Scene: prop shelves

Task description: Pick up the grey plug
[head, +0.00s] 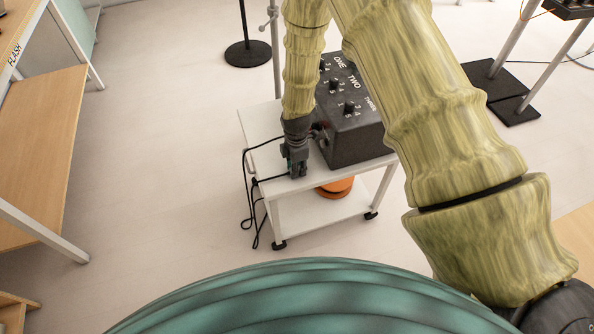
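My gripper (298,170) points down over the front left part of the white cart top (264,150), beside a dark control box (352,125). Its fingers are small and dark here, and I cannot tell whether they are open or shut. A black cable (270,178) runs across the cart top to the fingertips, and its other part hangs over the left edge. I cannot make out the grey plug; it may be hidden at the fingers.
The box carries knobs and the words ONE, TWO and THREE. An orange object (336,188) lies on the cart's lower shelf (312,213). A wooden shelf unit (45,150) stands at left. A black round stand base (248,53) is behind. Floor left of the cart is clear.

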